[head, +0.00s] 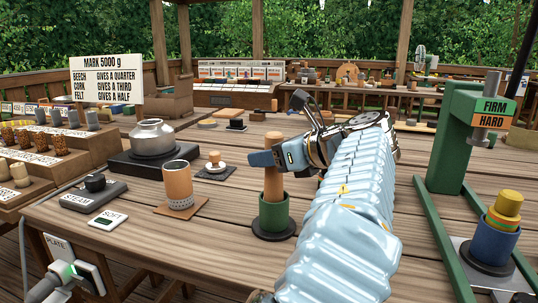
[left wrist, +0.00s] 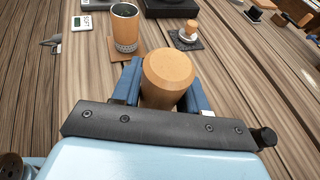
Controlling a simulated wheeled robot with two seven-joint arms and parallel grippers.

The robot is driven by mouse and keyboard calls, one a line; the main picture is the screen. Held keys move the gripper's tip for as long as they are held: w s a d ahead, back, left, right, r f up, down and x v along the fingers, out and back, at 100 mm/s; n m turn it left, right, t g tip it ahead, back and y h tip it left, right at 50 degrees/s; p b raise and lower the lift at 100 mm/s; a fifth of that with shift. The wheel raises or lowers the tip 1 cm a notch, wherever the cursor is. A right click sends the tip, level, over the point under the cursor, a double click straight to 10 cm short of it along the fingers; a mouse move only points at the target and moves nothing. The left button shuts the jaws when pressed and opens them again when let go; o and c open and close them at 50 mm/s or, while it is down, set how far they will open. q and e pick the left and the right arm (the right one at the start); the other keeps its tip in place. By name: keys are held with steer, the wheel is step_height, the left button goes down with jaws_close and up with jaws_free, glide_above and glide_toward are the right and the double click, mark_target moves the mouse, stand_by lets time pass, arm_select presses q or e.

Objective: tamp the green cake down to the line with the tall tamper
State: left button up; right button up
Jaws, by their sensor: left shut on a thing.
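The tall tamper (head: 273,186) is a plain wooden cylinder standing upright, with its lower end inside a green cup-like mould (head: 273,219) on a dark round base. My left gripper (head: 271,159) is shut on the tamper's upper part, above the mould's rim. In the left wrist view the tamper's round top (left wrist: 168,70) sits between the blue fingers (left wrist: 163,88). The cake and any line inside the mould are hidden by the walls and the tamper. My right gripper is not in view.
A wooden cup with a grey perforated base (head: 179,187) and a small wooden-knobbed stamp (head: 215,162) stand left of the mould. A metal pot (head: 152,138) is behind them. A green press frame (head: 466,135) stands right, with a blue mould (head: 493,243) at its foot.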

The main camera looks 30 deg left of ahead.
mark_target(273, 133)
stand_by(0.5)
arm_select(q)
step_height(273, 133, up, 2)
steer(key=shift+r+p, duration=0.2)
steer(key=shift+p, duration=1)
steer(key=shift+r, duration=2.25)
